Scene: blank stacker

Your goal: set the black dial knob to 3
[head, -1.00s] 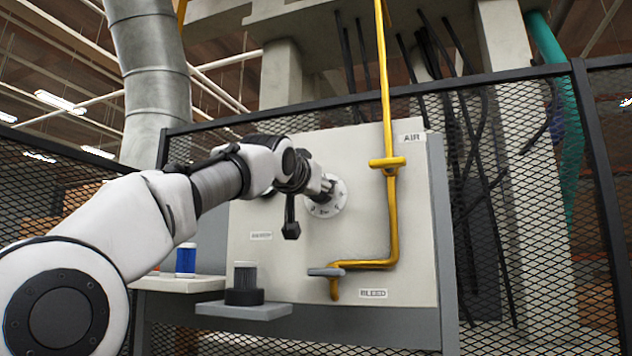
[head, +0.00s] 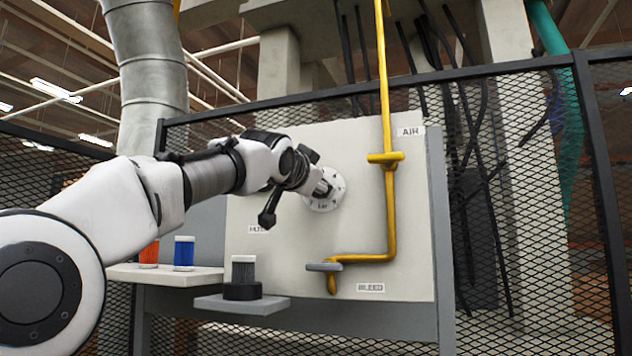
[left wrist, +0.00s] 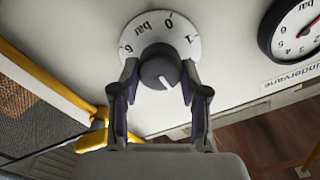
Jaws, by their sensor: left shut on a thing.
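The black dial knob (left wrist: 160,66) sits in the middle of a round white dial plate (left wrist: 141,29) in the left wrist view. A pale mark on the knob points toward the bottom of that view, away from the 0; the numeral there is hidden. My left gripper (left wrist: 160,78) has its fingers on both sides of the knob and is shut on it. In the head view the dial plate (head: 333,200) shows on the panel, the knob largely hidden by my left gripper (head: 322,188). My right gripper is not in view.
A yellow pipe (head: 388,215) with a valve handle (head: 385,158) runs right of the dial. A round gauge (left wrist: 298,30) with a red needle is beside it in the wrist view. Below left, a small shelf (head: 240,305) holds a grey-and-black cylinder (head: 243,278).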

